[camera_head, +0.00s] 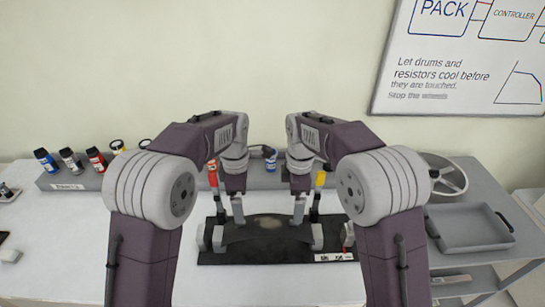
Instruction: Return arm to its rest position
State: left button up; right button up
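My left gripper (237,209) points down over the left part of a dark mat (208,256), next to a red-topped upright item (213,174). My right gripper (299,209) points down over the right part of it, next to a yellow-topped upright item (320,178). Both arms are bent at the elbow and reach forward about symmetrically. Finger gaps are too small to make out, and I see nothing clearly held. A grey fixture (266,232) with an arched front and end blocks lies on the mat, below both grippers.
A grey tray (468,231) and a wheel (446,176) rest on a side shelf at right. The white tabletop (60,235) is mostly clear at left.

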pick_arm(q)
jog(key=s+a, duration=0.8)
pick_arm(e)
jog(key=s+d+m, duration=0.4)
jog(key=s+d, duration=0.4)
pick_arm(q)
jog(key=s+a+f+m+t, duration=0.1)
jog(key=s+f+m, duration=0.6)
jog(key=m, duration=1)
jog(key=shift+s+a+m, duration=0.4)
jog(key=shift+s+a, duration=0.1)
jog(key=shift+s, duration=0.7)
pick_arm(e)
jog(key=s+d+f+m, duration=0.1)
jog(key=s+f+m, duration=0.2)
jog(key=m, duration=0.4)
jog(key=s+d+f+m+t, duration=0.1)
jog(key=s+f+m, duration=0.3)
jog(key=s+m, duration=0.2)
jog(key=shift+s+m, duration=0.15)
jog(key=shift+m, duration=0.55)
pick_arm(q)
jog(key=shift+f, duration=0.1)
